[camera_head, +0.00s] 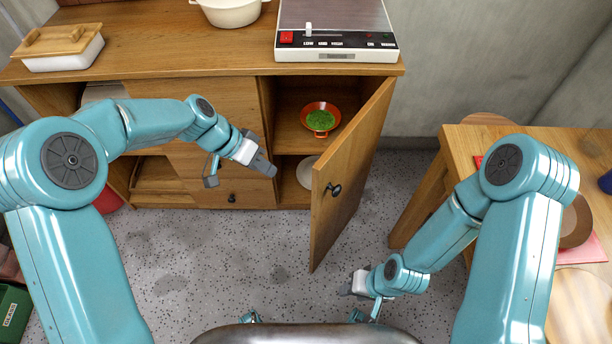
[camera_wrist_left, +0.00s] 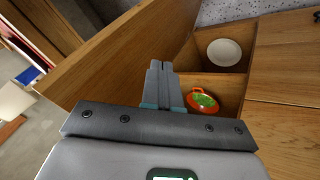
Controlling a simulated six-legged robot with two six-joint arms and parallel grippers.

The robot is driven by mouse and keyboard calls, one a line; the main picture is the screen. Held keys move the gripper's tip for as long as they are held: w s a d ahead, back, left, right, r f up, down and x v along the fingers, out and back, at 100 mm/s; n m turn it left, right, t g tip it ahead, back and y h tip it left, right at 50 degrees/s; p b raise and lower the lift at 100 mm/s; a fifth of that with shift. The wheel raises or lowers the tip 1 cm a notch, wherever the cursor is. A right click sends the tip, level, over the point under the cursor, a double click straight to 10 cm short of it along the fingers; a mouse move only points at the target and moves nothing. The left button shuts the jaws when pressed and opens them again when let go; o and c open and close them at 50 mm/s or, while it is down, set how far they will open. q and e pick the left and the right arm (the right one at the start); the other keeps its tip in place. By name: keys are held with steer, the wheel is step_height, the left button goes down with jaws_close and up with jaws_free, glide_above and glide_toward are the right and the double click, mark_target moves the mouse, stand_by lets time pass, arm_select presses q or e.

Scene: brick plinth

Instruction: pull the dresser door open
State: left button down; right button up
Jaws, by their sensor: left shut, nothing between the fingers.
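The wooden dresser (camera_head: 225,110) stands at the back. Its door (camera_head: 350,170) is swung well open toward the right, with a dark round knob (camera_head: 334,190) on its face. The door also shows at the left of the left wrist view (camera_wrist_left: 120,60). My left gripper (camera_head: 268,168) is shut and empty in front of the open compartment, left of the door and apart from the knob. Its closed fingers show in the left wrist view (camera_wrist_left: 160,80). My right gripper (camera_head: 350,284) is low at the front, below the door; its finger state is unclear.
Inside the compartment are an orange dish with green contents (camera_head: 320,118) and a white plate (camera_head: 307,172). A scale-like appliance (camera_head: 336,42), white pot (camera_head: 230,12) and lidded box (camera_head: 62,48) stand on top. A wooden table (camera_head: 460,150) is at right. Speckled floor (camera_head: 230,250) is clear.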

arm_select(q)
steer(key=s+d+f+m, duration=0.1)
steer(key=d+f, duration=0.3)
steer(key=d, duration=0.6)
steer(key=shift+f+h, duration=0.3)
steer(key=shift+s, duration=0.15)
